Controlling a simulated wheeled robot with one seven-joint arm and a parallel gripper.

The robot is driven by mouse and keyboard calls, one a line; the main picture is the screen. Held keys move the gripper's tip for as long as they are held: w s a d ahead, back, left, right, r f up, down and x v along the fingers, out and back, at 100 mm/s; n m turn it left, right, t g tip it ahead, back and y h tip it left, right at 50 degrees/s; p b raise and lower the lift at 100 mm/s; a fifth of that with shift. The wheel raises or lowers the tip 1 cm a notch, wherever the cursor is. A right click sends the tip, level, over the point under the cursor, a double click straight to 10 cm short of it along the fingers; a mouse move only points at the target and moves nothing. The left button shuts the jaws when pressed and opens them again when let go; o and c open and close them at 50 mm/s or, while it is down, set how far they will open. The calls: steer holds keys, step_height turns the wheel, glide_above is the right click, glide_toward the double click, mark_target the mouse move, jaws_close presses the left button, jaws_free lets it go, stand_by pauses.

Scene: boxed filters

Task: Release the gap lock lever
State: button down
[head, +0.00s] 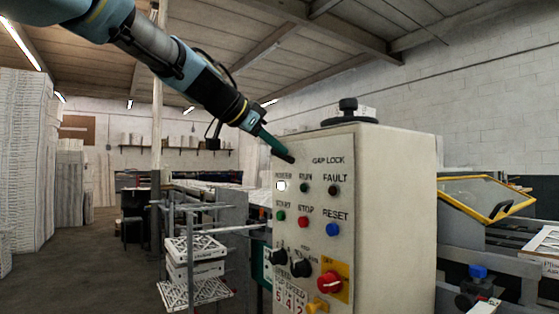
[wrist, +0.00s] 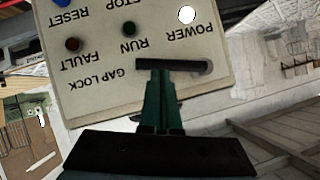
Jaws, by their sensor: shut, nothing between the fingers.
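The control cabinet (head: 395,200) has a cream front panel labelled GAP LOCK near its top. In the wrist view, where the panel (wrist: 100,95) appears upside down, a dark bar (wrist: 184,65) lies beside that label along a grey slot. It looks like the gap lock lever; the gripper hides its spot in the head view. My gripper (head: 291,158) reaches down from the upper left to the panel's top left. In the wrist view its green fingers (wrist: 160,78) are shut and empty, their tips at the bar. I cannot tell whether they touch it.
Below the label are a lit white POWER lamp (head: 281,185), RUN and FAULT lamps, buttons, and a red rotary switch (head: 330,282). A black knob (head: 348,104) stands on the cabinet top. White crates (head: 195,262) on a rack stand left; a yellow-framed panel (head: 487,198) is right.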

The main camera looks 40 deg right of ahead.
steer(key=w+f+m+t+h+b, duration=0.3)
steer(key=f+m+t+b, duration=0.3)
steer(key=b, duration=2.5)
steer(key=w+f+m, duration=0.1)
steer(key=m, duration=0.1)
steer(key=shift+d+f+m+b, duration=0.15)
steer(key=shift+m+b, duration=0.15)
steer(key=shift+b, duration=0.05)
